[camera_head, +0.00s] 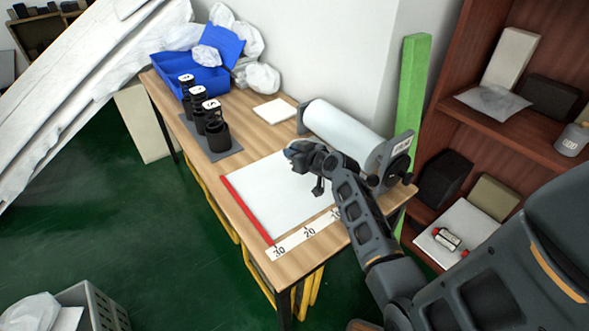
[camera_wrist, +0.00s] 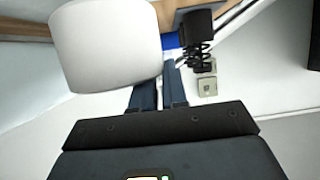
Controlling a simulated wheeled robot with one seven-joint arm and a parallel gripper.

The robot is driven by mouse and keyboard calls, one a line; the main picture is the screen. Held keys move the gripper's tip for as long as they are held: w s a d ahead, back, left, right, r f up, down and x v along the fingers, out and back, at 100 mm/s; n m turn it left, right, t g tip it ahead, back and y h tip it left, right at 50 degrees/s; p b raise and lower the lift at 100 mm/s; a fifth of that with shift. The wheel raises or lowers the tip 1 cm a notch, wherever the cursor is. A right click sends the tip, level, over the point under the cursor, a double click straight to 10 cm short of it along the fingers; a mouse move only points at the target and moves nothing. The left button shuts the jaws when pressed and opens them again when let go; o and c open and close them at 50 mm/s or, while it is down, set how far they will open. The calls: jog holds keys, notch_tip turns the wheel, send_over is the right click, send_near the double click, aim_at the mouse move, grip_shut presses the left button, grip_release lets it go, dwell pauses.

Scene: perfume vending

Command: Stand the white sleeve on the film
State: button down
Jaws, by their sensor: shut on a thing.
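My gripper (camera_head: 306,163) is over the white film (camera_head: 268,192), which lies flat on the wooden table in front of its roll (camera_head: 343,133). In the wrist view, a rounded white body, which I take for the white sleeve (camera_wrist: 105,45), is large at the upper left, against the fingers (camera_wrist: 160,90). The gripper is closed on it. In the head view my gripper mostly hides the sleeve, with only a pale bit showing at the fingertips. I cannot tell whether the sleeve touches the film.
A red strip (camera_head: 246,210) edges the film, and a numbered ruler strip (camera_head: 300,236) runs along the front. Black coiled holders (camera_head: 216,132) stand on a grey mat behind left. A blue box (camera_head: 205,75) and a white pad (camera_head: 274,109) are at the back. Shelves (camera_head: 500,115) are right.

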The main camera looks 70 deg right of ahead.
jog(key=shift+f+b, duration=0.3)
jog(key=shift+f, duration=2.45)
jog(key=shift+f, duration=0.1)
jog(key=c, duration=1.1)
grip_release()
